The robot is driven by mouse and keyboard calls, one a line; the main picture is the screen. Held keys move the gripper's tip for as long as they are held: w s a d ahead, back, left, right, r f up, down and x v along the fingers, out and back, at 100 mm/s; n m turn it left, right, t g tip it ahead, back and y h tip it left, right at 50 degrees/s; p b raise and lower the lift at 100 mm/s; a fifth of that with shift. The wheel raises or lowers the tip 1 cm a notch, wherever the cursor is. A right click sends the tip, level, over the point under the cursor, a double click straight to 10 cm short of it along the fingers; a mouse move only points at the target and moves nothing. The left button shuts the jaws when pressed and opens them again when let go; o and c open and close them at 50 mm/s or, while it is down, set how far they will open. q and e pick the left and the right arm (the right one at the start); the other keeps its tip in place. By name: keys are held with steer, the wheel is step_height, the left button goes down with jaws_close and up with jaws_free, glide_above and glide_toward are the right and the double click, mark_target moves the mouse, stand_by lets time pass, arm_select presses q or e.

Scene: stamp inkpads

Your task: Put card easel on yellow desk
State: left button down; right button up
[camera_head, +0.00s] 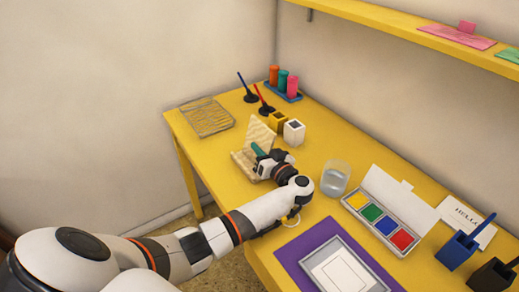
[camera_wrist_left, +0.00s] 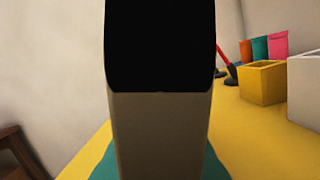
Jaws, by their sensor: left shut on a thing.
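The card easel (camera_head: 258,134) is a pale wooden stand with a tilted back panel and a low base. It is at the yellow desk's (camera_head: 317,119) left part, its base appearing to rest on the top. My left gripper (camera_head: 261,155) is at the easel's front right, shut on it, with a teal part showing by the fingers. The gripper hides part of the easel. In the left wrist view, a dark and grey-beige block fills the middle, with teal at its lower sides; the easel is not clear there. My right gripper is not in view.
Behind the easel are a yellow box (camera_head: 277,121) and a white box (camera_head: 293,133). A wire rack (camera_head: 207,117) lies at the far left corner. A clear cup (camera_head: 335,179), an inkpad set (camera_head: 384,221) and a purple mat (camera_head: 304,242) are to the right.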

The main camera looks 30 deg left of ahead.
arm_select(q)
steer(key=c, duration=1.5)
jaws_free()
steer(key=shift+f, duration=0.1)
steer(key=v, duration=1.2)
